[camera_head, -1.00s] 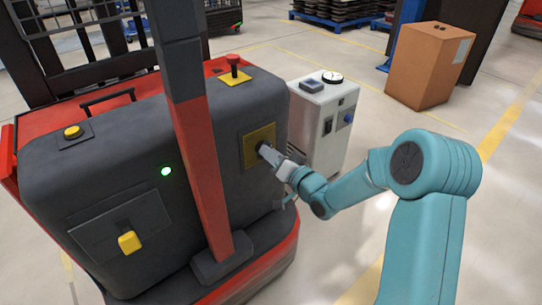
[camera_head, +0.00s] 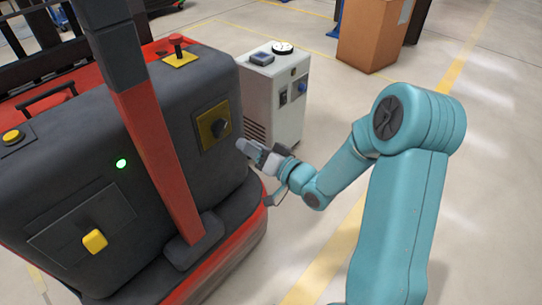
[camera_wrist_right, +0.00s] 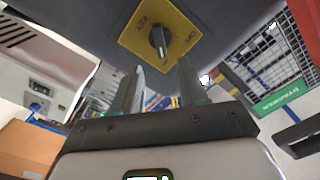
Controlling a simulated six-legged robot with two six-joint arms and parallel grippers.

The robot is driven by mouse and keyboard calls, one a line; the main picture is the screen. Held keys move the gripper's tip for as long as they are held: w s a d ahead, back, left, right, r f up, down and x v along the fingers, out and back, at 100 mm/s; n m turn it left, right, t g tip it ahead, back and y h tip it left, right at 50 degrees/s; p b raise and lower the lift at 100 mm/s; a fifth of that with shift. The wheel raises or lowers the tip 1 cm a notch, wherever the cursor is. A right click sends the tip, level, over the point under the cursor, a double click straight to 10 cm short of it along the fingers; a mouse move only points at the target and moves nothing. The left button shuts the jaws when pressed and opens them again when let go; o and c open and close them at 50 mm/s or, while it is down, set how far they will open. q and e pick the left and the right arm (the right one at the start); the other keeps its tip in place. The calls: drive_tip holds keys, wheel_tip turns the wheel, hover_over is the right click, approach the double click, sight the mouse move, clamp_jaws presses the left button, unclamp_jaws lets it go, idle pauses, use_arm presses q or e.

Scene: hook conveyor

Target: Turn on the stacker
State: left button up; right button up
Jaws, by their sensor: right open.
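The stacker (camera_head: 75,145) is a dark grey machine with red trim at the left of the head view. Its key switch, a black knob (camera_head: 219,127) on a yellow plate (camera_head: 203,133), is on its right side. A green light (camera_head: 121,163) is lit on its front. My left gripper is not in view.
A red mushroom button (camera_head: 177,42) is on the stacker's top. A red post (camera_head: 160,150) rises in front of its panel. A white cabinet (camera_head: 285,95) stands close behind my right gripper, and a cardboard box (camera_head: 370,38) stands farther back. The floor at the right is clear.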

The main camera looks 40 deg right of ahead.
drive_tip(key=s, duration=0.7)
drive_tip(key=shift+s+d, duration=0.15)
drive_tip(key=shift+d, duration=0.1)
drive_tip(key=w+a+f+n+g+y, duration=0.1)
drive_tip(key=w+a+f+y, duration=0.15)
drive_tip(key=a, duration=0.45)
drive_tip(key=w+a+f+g+y, duration=0.2)
drive_tip(key=a+f, duration=0.2)
drive_tip(key=a, duration=0.4)
drive_tip(key=s+a+f+n+g, duration=0.1)
drive_tip(key=s+a+f+g, duration=0.1)
drive_tip(key=a+f+g, duration=0.55)
drive_tip(key=s+a+f+n+g+h, duration=0.25)
drive_tip(key=s+f+g, duration=0.45)
drive_tip(key=s+f, duration=0.85)
wheel_tip(320, 180, up, 25)
drive_tip(key=p, duration=2.5)
drive_tip(key=shift+w+n, duration=0.3)
drive_tip(key=shift+n, duration=0.05)
